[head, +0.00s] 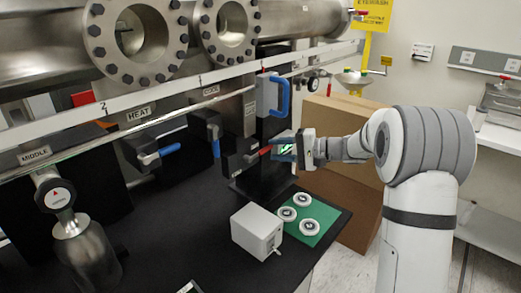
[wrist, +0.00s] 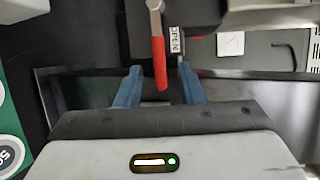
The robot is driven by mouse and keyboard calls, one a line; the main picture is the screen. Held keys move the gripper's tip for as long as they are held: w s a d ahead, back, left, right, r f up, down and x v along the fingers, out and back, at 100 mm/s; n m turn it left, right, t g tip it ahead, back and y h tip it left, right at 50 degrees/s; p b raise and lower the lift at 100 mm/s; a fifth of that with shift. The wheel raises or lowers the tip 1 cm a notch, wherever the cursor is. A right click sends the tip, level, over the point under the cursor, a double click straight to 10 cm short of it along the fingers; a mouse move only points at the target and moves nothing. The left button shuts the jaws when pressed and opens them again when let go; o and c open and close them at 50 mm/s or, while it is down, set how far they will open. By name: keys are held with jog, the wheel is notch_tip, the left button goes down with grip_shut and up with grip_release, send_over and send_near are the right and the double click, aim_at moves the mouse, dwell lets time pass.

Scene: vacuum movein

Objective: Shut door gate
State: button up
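A red lever handle (head: 259,153) sticks out from a black valve block low on the vacuum rig. In the wrist view the red handle (wrist: 159,62) points toward my palm, next to a label reading OPEN (wrist: 175,40). My gripper (head: 279,149) is at the handle from the right. In the wrist view my gripper (wrist: 158,72) has its blue fingers apart, one on each side of the handle, with gaps showing on both sides. No label reading "door gate" can be made out; a small label (head: 211,91) above is too blurred to read.
Blue-handled valves hang at the left (head: 160,154), middle (head: 216,148) and above my gripper (head: 283,95). A grey box (head: 257,231) and several white discs on a green mat (head: 313,238) lie on the black table. A cardboard box (head: 345,190) stands behind my arm.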

aim_at(268, 150)
jog(key=shift+p+x, duration=0.3)
jog(key=shift+x, duration=1.85)
jog(key=shift+c, duration=0.3)
grip_shut()
